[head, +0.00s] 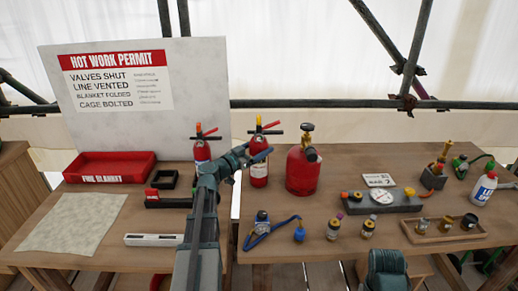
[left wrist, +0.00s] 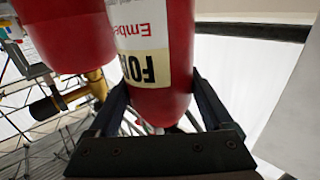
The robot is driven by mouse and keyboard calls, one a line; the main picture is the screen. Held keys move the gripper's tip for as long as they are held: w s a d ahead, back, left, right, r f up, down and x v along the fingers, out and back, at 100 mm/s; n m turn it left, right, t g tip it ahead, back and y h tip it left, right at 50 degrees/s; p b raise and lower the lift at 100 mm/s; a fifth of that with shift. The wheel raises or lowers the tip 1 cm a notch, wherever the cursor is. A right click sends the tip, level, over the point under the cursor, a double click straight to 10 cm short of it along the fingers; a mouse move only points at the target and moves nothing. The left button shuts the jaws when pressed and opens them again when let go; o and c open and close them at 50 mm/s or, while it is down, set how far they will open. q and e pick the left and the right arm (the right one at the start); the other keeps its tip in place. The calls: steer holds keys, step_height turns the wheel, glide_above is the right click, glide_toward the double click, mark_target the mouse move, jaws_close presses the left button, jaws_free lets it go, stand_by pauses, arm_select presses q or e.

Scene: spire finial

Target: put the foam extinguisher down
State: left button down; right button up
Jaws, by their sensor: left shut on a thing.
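The foam extinguisher (head: 259,172) is a red cylinder with a pale label, black handle and yellow-orange top. It is upright in the head view, near the back edge of the right-hand table. My left gripper (head: 256,154) is shut on its body. In the left wrist view the extinguisher (left wrist: 150,60) appears inverted between the two dark fingers (left wrist: 160,105), with part of a label starting "FO". I cannot tell whether its base touches the table.
A second red extinguisher (head: 201,150) stands left, partly hidden by my arm. A wider red cylinder (head: 302,172) stands close right of the held one. A red tray (head: 109,168) lies far left. A gap separates the two tables. Several small fittings and a gauge plate (head: 382,202) occupy the right-hand table.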

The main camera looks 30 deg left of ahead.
arm_select(q)
steer(key=shift+f, duration=0.1)
jaws_free()
steer(key=shift+r, duration=0.2)
steer(key=v, duration=1.2)
